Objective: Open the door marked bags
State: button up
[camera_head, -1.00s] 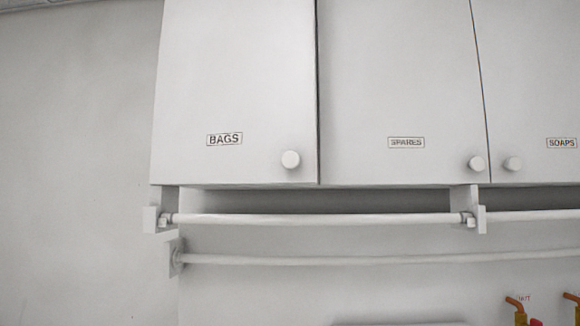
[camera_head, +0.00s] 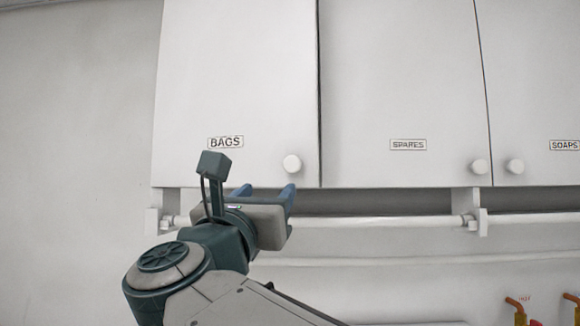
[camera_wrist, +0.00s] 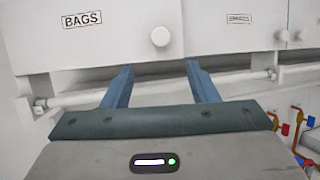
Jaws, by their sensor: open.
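The door marked BAGS (camera_head: 238,80) is a white wall cabinet door at the left of the row, and it is shut. Its round white knob (camera_head: 292,164) sits near the lower right corner. My gripper (camera_head: 267,190) is just below the knob and in front of the cabinet's bottom edge, with its blue fingers pointing toward the cabinet. In the wrist view my gripper (camera_wrist: 160,70) is open and empty, and the knob (camera_wrist: 160,36) is above and beyond the gap between the fingers. The BAGS label also shows in the wrist view (camera_wrist: 82,20).
The SPARES door (camera_head: 400,80) and SOAPS door (camera_head: 535,80) are shut to the right. A white rail (camera_head: 370,219) runs below the cabinets, close to my gripper. Orange and red taps (camera_head: 518,308) are at lower right. Bare wall lies left.

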aim_at(291, 165)
jog(key=p+x, duration=0.4)
jog(key=x, duration=0.7)
jog(key=shift+w+d+r+p, duration=0.1)
jog(key=shift+w+r+p, duration=0.1)
jog(key=shift+p, duration=0.15)
jog(key=shift+w+d+r, duration=0.15)
jog(key=shift+w, duration=0.5)
jog(key=shift+c, duration=0.2)
grip_shut()
jog(key=shift+s, duration=0.15)
